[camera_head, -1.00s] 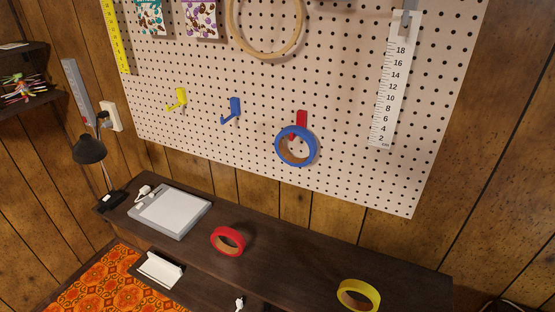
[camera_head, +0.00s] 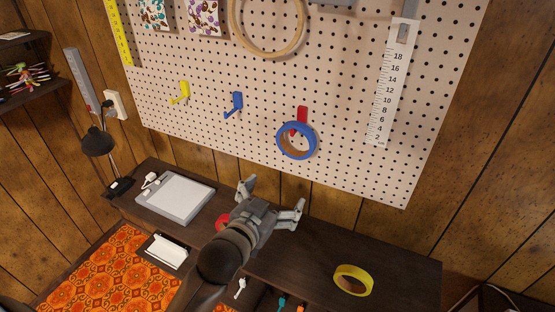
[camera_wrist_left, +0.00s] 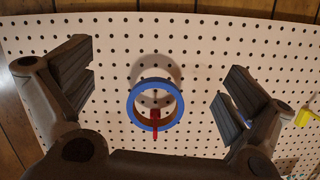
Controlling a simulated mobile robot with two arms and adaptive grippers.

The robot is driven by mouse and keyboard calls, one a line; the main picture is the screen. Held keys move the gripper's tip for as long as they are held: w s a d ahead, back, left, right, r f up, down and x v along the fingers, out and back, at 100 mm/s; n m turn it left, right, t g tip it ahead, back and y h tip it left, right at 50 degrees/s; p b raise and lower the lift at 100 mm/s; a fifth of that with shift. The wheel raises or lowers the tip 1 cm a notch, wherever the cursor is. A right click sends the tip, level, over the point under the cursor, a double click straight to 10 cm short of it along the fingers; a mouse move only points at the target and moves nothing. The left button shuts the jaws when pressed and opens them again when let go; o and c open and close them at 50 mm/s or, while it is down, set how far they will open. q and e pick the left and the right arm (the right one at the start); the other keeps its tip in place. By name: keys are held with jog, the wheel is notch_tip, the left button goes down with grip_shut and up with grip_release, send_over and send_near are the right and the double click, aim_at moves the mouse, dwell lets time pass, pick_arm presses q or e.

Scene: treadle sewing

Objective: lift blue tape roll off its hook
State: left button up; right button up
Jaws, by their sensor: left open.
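The blue tape roll (camera_head: 281,147) hangs on the red hook (camera_head: 302,115) on the pegboard in the head view. In the left wrist view the blue tape roll (camera_wrist_left: 134,110) shows as a ring between the open fingers, with the red hook (camera_wrist_left: 155,116) inside it. My left gripper (camera_head: 272,200) is open and empty, below and to the left of the roll in the head view, over the dark shelf. Its fingers do not touch the roll. The left wrist view shows both fingers spread wide (camera_wrist_left: 158,85). My right gripper is not in view.
A yellow hook (camera_head: 181,93) and a blue hook (camera_head: 235,105) on the pegboard (camera_head: 340,80) are empty. A yellow tape roll (camera_head: 353,281) lies on the dark shelf (camera_head: 325,250). A red tape roll (camera_head: 222,222) is mostly hidden behind my left gripper. A lamp (camera_head: 98,141) stands left.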

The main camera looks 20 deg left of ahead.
aim_at(297, 130)
pick_arm(q)
notch_tip(297, 130, up, 10)
jog(key=f+t, duration=0.1)
jog(key=t, duration=0.2)
jog(key=w+p, duration=0.1)
jog(key=w, duration=0.2)
jog(key=w+d+p, duration=0.1)
jog(key=w, duration=0.3)
jog(key=w+p, duration=0.1)
jog(key=w, duration=0.3)
jog(key=shift+w+d+r, duration=0.15)
jog(key=shift+d, duration=0.05)
jog(key=shift+c, duration=0.3)
jog(key=c, duration=0.8)
jog(key=shift+r, duration=0.15)
jog(key=shift+r+p, duration=1)
jog(key=shift+p, duration=0.15)
